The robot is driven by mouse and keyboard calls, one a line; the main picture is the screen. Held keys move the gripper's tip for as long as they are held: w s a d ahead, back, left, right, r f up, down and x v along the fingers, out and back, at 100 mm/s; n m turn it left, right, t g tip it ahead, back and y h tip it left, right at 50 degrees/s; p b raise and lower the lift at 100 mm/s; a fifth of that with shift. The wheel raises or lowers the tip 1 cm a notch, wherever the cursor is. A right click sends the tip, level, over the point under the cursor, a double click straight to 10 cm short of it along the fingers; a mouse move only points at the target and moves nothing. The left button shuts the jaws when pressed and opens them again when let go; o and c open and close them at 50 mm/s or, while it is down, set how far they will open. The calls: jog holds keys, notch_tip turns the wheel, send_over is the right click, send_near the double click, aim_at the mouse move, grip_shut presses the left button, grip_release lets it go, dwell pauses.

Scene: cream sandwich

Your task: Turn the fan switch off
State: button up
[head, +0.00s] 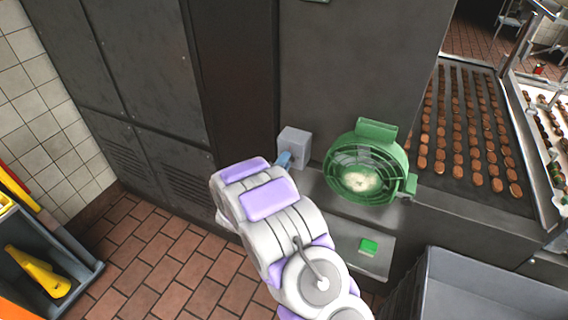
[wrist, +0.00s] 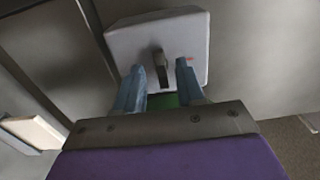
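The fan switch is a light grey box (head: 294,147) on the dark machine wall, left of the green fan (head: 366,166). In the wrist view the switch box (wrist: 190,32) has a dark lever (wrist: 161,66) at its middle and a small red mark to the lever's right. My gripper (wrist: 158,80) is open, its two blue fingers apart on either side of the lever, close to the box. In the head view my gripper (head: 284,160) is just below the box, mostly hidden by my arm. I cannot tell whether a finger touches the lever.
A green button (head: 369,246) sits on a grey plate below the fan. A conveyor with rows of brown cookies (head: 460,140) runs at the right. A grey bin (head: 490,290) stands at the lower right. A cart with a yellow object (head: 38,272) is at the left. Tiled floor is clear between.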

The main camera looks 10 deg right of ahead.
jog(key=shift+c, duration=0.4)
grip_shut()
jog(key=shift+s+n, duration=0.1)
jog(key=shift+n, duration=0.3)
jog(key=n+p, duration=0.8)
jog(key=n, duration=0.9)
jog(key=shift+p, duration=0.3)
dwell(0.4)
